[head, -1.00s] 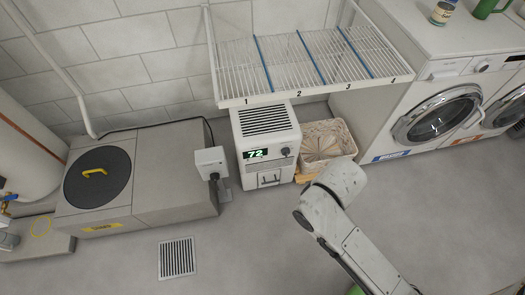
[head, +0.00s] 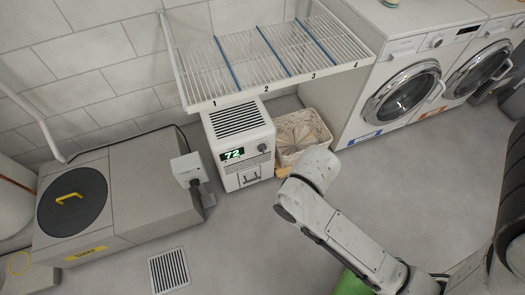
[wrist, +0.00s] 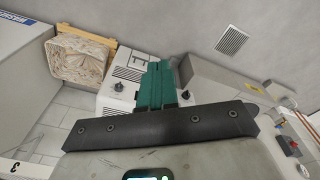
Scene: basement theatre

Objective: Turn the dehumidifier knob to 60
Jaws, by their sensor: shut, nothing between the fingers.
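The dehumidifier (head: 238,135) is a white box on the floor under the wire rack, with a slatted top. Its display (head: 232,154) reads 72 in green. Its dark round knob (head: 263,147) is to the right of the display. The knob (wrist: 119,86) also shows in the wrist view, on the dehumidifier's pale front (wrist: 112,102). My gripper (wrist: 160,72) has teal fingers, shut and empty. In the wrist view they lie to the right of the knob, apart from it in the picture, and cover part of the unit. The fingers are hidden in the head view.
The wire rack (head: 205,103) overhangs the unit. A wicker basket (head: 300,131) stands close at its right, and a grey box with a socket post (head: 187,170) at its left. Washing machines (head: 400,92) stand at the right. The floor in front is clear around a drain grate (head: 169,270).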

